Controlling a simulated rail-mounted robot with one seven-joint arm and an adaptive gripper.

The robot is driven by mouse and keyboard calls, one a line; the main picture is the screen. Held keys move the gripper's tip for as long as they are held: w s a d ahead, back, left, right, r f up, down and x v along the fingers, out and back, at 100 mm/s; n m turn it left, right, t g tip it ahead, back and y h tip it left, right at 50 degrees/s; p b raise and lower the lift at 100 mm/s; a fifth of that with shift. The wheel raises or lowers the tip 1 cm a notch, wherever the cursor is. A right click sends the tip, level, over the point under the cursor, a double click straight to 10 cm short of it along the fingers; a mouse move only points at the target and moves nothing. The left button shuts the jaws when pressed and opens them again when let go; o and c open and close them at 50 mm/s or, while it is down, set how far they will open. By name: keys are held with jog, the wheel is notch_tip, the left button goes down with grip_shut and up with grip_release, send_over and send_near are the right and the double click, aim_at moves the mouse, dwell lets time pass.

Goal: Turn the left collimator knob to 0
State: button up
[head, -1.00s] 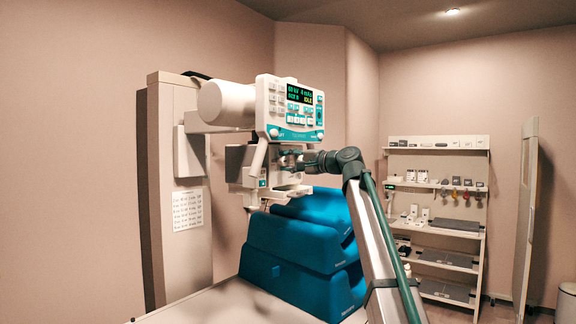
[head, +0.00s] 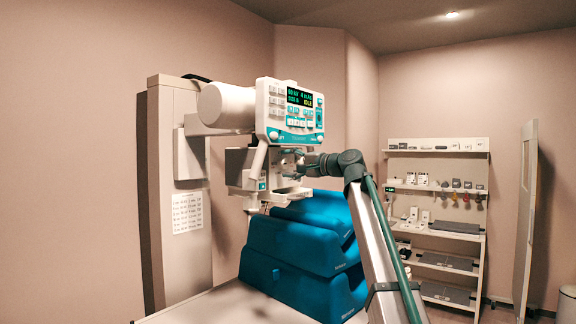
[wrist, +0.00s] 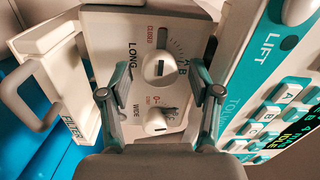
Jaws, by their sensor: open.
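The collimator (head: 244,170) hangs under the control console in the head view. Its panel (wrist: 185,22) fills the middle of the wrist view, turned sideways, with two round white knobs. The upper LONG knob (wrist: 163,68) has a dark slot and a scale with red CLOSED lettering; by the console's layout it is the left one. The lower WIDE knob (wrist: 156,122) has a "0" mark beside it. My gripper (wrist: 158,82) is open, its fingers on either side of the LONG knob, with gaps to it. In the head view my gripper (head: 301,165) is at the collimator, its fingertips hard to make out.
The console (head: 290,110) is close above, and beside my right finger in the wrist view. A FILTER tray with a handle (wrist: 45,85) sits to the left there. Blue cushions (head: 300,245) lie below. Shelves (head: 440,145) stand far right.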

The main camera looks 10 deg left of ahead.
jog(key=v, duration=1.1)
jog(key=shift+s+d, duration=0.2)
jog(key=shift+d, duration=0.1)
jog(key=shift+f, duration=0.1)
